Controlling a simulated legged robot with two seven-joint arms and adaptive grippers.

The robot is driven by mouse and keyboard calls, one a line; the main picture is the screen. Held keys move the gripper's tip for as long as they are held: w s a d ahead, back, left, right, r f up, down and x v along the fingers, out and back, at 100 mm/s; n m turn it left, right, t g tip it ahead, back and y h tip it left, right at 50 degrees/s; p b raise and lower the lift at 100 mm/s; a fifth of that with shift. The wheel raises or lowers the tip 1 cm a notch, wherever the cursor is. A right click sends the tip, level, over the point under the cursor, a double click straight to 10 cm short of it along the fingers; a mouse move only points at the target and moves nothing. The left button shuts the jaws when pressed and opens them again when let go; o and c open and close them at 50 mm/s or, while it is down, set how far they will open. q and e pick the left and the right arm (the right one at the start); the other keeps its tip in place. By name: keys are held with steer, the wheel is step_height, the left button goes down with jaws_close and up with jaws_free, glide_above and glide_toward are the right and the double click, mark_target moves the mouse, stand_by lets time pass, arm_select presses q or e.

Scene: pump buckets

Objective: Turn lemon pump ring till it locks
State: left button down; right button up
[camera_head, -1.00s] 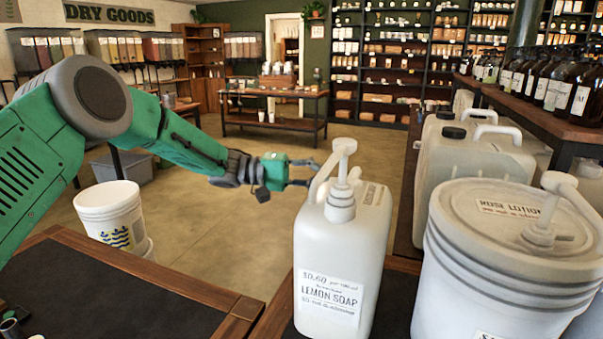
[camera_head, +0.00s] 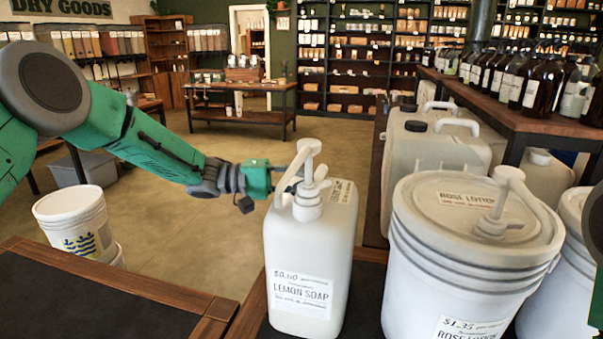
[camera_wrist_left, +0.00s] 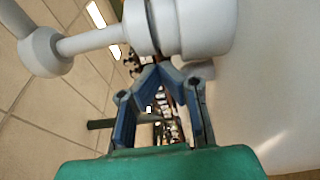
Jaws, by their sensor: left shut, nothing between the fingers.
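The lemon soap jug (camera_head: 310,255) stands upright, white, with a price label. Its white pump (camera_head: 308,165) rises from the top, and the pump ring (camera_head: 307,207) sits around the pump base at the jug neck. My left gripper (camera_head: 288,172) comes in from the left beside the pump; its fingertips are partly hidden behind the spout. In the wrist view my left gripper's blue fingers (camera_wrist_left: 158,74) meet at the tips with nothing between them. The ring (camera_wrist_left: 195,28) is just beyond them; contact is unclear. My right gripper is out of view.
A rose lotion bucket (camera_head: 465,265) with a pump stands close to the right. Large white jugs (camera_head: 435,165) are behind it. A shelf of dark bottles (camera_head: 530,85) is at back right. A white bucket (camera_head: 75,225) is on the floor at left. The left counter is bare.

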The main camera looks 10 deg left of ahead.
arm_select(q)
steer(key=shift+d+r, duration=0.15)
steer(key=shift+d, duration=0.95)
steer(key=v, duration=1.1)
steer(key=shift+a, duration=0.15)
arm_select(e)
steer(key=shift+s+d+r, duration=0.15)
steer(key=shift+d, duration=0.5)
arm_select(q)
steer(key=shift+a, duration=0.15)
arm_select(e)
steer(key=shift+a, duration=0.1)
